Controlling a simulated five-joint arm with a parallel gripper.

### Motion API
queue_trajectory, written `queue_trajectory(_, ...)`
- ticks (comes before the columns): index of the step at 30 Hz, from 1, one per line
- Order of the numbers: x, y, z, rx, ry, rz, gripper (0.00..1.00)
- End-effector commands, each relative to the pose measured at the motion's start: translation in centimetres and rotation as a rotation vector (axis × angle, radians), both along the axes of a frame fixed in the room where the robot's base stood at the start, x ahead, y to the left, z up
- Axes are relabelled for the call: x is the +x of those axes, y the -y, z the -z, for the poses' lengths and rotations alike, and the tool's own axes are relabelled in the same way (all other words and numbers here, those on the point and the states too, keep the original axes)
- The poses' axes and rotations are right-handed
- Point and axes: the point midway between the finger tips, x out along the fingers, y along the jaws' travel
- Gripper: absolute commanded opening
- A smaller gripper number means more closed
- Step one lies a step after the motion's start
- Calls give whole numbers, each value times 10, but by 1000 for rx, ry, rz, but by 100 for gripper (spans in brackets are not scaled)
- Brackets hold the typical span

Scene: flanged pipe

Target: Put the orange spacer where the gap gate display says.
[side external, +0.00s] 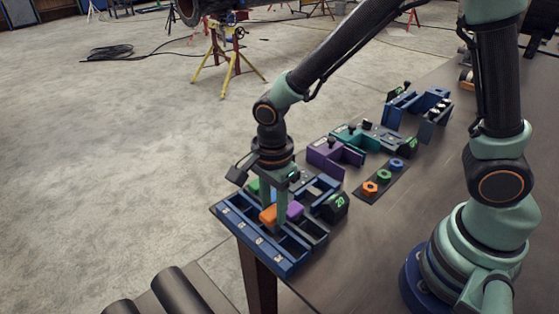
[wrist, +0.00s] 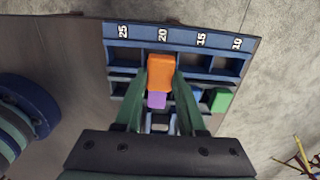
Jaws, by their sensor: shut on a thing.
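My gripper (side external: 279,222) points down and is shut on the orange spacer (side external: 268,215), which also shows between the fingers in the wrist view (wrist: 161,72). The spacer is at the blue labelled rack (wrist: 206,32), in line with the label 20 (wrist: 162,36). The other labels read 25, 15 and 10. I cannot tell whether the spacer is inside the compartment or just above it. The gap gate display (side external: 338,203) is a dark block with green digits reading 20.
A purple spacer (wrist: 156,99), a blue spacer (wrist: 196,93) and a green spacer (wrist: 218,100) sit in the row behind. A purple fixture (side external: 328,157) and a strip with orange, green and blue nuts (side external: 384,177) stand further along the table. The table's front right is clear.

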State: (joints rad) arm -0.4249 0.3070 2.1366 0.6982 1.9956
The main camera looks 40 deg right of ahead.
Motion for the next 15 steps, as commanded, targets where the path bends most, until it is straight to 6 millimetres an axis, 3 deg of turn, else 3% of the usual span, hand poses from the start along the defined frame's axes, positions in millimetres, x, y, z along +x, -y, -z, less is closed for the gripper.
queue_trajectory(15,0,0,15,0,0,0,0)
